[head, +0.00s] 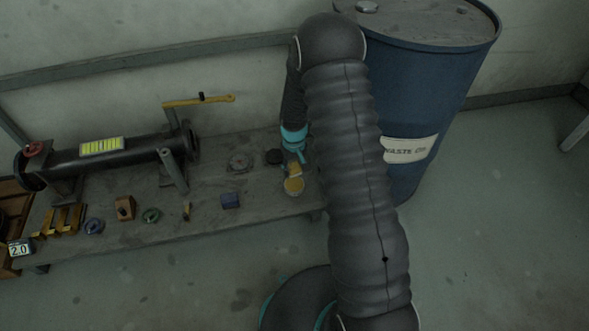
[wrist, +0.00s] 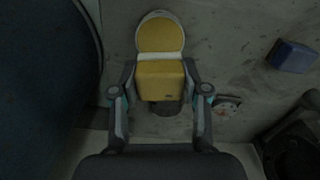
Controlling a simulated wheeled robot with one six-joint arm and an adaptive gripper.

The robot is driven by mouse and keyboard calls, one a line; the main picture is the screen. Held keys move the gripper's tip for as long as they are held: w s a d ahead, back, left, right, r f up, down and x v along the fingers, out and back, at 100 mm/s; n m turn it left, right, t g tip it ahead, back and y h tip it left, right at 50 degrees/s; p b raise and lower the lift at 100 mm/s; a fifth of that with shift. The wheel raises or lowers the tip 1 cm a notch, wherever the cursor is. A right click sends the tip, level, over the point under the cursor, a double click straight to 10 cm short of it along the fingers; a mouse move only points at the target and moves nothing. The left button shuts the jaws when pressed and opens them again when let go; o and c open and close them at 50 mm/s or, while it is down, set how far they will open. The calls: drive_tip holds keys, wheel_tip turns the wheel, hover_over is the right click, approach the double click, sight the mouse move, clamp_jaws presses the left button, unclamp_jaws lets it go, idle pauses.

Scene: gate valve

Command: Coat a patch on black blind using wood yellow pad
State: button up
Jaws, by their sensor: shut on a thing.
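My gripper (wrist: 160,92) is shut on a yellow block-shaped pad (wrist: 160,80), one finger on each side. In the head view my gripper (head: 294,158) and the pad (head: 295,169) are at the right end of the bench, close to a round pale-rimmed dish with yellow contents (head: 293,186). In the wrist view the dish (wrist: 160,34) is just beyond the pad; whether they touch I cannot tell. The black blind appears to be the dark disc (head: 273,157) left of my gripper. A dark round piece (wrist: 168,109) also shows partly behind the pad in the wrist view.
A blue block (head: 231,201), a grey round flange (head: 238,161) and several small parts lie on the bench (head: 210,218). A dark pipe (head: 110,160) with a yellow lever (head: 200,101) stands at left. A blue waste drum (head: 430,90) stands close on the right.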

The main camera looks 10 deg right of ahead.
sight(294, 184)
drive_tip(key=shift+f+b, duration=1.35)
drive_tip(key=shift+f, duration=1.25)
drive_tip(key=shift+f+b, duration=0.45)
drive_tip(key=shift+f, duration=0.1)
idle(0.3)
drive_tip(key=shift+r+p, duration=2)
drive_tip(key=shift+r, duration=1.55)
drive_tip(key=shift+w+f+b, duration=0.1)
drive_tip(key=shift+b, duration=0.2)
